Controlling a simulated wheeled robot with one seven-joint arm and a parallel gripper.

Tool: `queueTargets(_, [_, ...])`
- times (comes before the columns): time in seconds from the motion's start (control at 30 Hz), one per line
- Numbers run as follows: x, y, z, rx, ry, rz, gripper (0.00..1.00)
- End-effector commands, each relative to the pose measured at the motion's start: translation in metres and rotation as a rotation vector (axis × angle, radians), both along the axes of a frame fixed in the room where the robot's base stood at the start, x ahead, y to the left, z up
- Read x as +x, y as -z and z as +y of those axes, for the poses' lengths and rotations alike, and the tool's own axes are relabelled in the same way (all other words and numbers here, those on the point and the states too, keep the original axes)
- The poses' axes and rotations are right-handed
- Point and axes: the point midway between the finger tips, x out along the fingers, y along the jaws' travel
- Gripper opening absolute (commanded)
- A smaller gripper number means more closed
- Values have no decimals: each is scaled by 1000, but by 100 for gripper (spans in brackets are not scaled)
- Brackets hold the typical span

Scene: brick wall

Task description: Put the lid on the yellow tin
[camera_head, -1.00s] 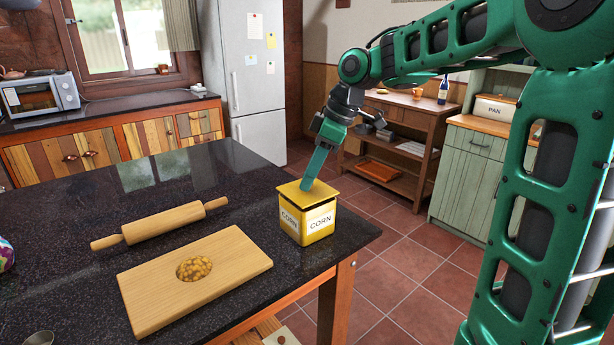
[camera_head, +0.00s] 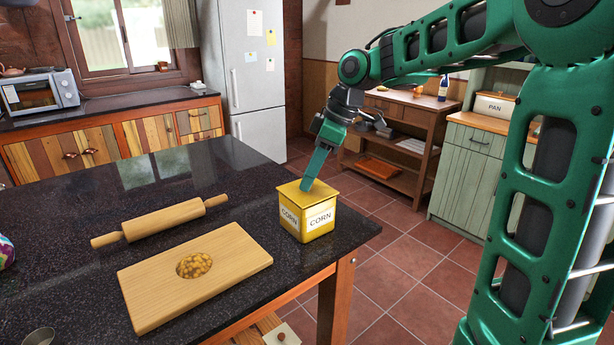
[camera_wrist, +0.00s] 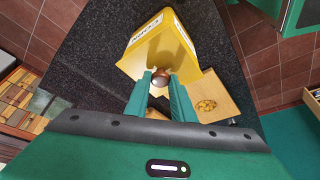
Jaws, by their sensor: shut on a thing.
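The yellow tin (camera_head: 318,221) with "CORN" labels stands upright near the right corner of the dark counter. Its yellow lid (camera_head: 291,191) lies level on top of the tin, with no gap that I can make out between them. My gripper (camera_head: 306,187) reaches down to the middle of the lid. In the wrist view, my gripper (camera_wrist: 161,82) is shut on the lid's round brown knob (camera_wrist: 161,79). The tin (camera_wrist: 176,47) shows there just beyond the fingertips. The knob is hidden by the fingers in the head view.
A rolling pin (camera_head: 163,219) and a wooden board (camera_head: 158,288) with a hollow of yellow kernels (camera_head: 194,265) lie left of the tin. The dark counter (camera_head: 100,200) is bare behind them. The counter's right edge is close to the tin.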

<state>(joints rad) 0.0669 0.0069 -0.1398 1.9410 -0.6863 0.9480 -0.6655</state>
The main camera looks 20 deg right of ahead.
Motion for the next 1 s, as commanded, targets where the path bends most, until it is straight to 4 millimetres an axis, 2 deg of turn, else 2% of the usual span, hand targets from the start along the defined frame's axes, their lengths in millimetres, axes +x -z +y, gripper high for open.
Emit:
queueTargets(0.53, [0,4,0,0,0,0,0])
queueTargets(0.57, [0,4,0,0,0,0,27])
queueTargets(0.63, [0,4,0,0,0,0,44])
queueTargets(0.83, [0,4,0,0,0,0,44])
queueTargets(0.87, [0,4,0,0,0,0,46])
queueTargets(0.93, [0,4,0,0,0,0,63])
queueTargets(1.0, [0,4,0,0,0,0,63])
